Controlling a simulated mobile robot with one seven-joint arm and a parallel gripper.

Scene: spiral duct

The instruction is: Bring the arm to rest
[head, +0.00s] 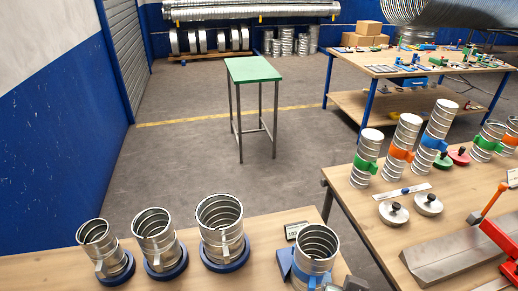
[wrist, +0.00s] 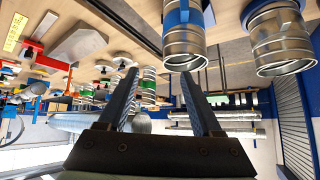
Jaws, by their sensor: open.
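My gripper (wrist: 157,74) shows in the wrist view, where the scene appears upside down. Its two dark fingers are spread wide apart and nothing is between them. The near bench with spiral duct pieces lies close by, along the top of that view. Two metal duct pieces, one nearer the fingers (wrist: 184,40) and one at the right (wrist: 280,40), appear beyond and to the right of the fingers, apart from them. I cannot make out my gripper in the head view.
In the head view, three open ducts on blue bases (head: 222,232) stand on the near bench (head: 190,272), with a blue-banded duct (head: 315,255) at its right end. The right bench (head: 365,208) holds capped ducts and a red-handled tool (head: 495,235). A green-topped table (head: 252,70) stands on open floor.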

